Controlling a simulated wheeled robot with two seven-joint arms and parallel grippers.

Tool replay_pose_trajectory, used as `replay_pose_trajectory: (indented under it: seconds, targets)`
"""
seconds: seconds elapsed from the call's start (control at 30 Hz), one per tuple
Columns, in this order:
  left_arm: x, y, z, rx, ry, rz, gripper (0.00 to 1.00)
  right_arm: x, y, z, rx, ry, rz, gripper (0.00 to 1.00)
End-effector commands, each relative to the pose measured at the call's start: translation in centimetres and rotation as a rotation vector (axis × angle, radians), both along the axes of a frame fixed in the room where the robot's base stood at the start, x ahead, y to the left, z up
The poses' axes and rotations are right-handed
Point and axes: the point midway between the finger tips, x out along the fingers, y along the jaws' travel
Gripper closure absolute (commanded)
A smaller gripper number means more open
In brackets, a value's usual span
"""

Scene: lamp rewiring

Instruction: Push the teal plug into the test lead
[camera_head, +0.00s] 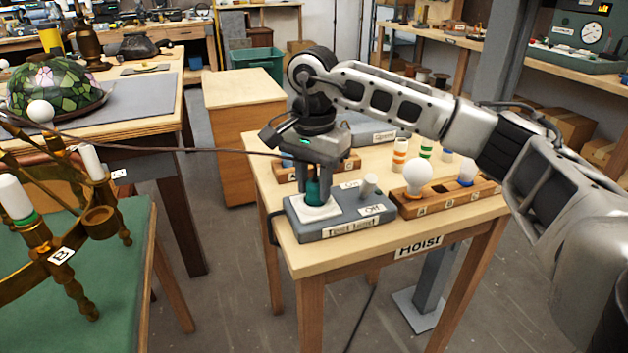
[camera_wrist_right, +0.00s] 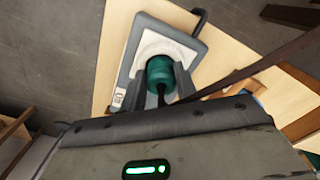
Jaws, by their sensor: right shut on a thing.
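The teal plug (camera_head: 313,190) stands upright between the fingers of my right gripper (camera_head: 314,192), which is shut on it. The plug is over the white square socket plate (camera_head: 320,212) on the grey test box (camera_head: 350,222). In the right wrist view the teal plug (camera_wrist_right: 160,72) sits within the white plate (camera_wrist_right: 152,45), between the two dark fingers. The plug's lower end is at the plate; I cannot tell how deep it sits. A brown cord runs from the plug's top toward the left. My left gripper is not in view.
The grey box stands on a wooden table (camera_head: 302,260) labelled Hoist. A wooden rack with a white bulb (camera_head: 418,175) stands at its right. A brass chandelier (camera_head: 70,215) is on the green table at left. A stained-glass lamp shade (camera_head: 55,85) lies behind it.

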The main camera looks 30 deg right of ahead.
Motion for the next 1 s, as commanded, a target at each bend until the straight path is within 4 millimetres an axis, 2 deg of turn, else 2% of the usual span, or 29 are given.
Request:
replay_pose_trajectory:
  seconds: [0.77,0.8,0.83,0.87,1.0]
  targets:
    - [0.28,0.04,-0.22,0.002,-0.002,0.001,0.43,0.01,0.03,-0.30,0.000,-0.001,0.000,0.99]
    - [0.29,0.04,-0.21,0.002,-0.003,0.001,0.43,0.01,0.03,-0.29,0.000,-0.001,0.000,0.58]
    - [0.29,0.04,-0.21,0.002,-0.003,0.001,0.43,0.01,0.03,-0.29,0.000,-0.001,0.000,0.50]
    - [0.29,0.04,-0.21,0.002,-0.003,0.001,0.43,0.01,0.03,-0.29,0.000,-0.001,0.000,0.44]
    - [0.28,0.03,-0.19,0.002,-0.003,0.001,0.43,0.01,0.03,-0.28,0.000,-0.001,0.000,0.44]
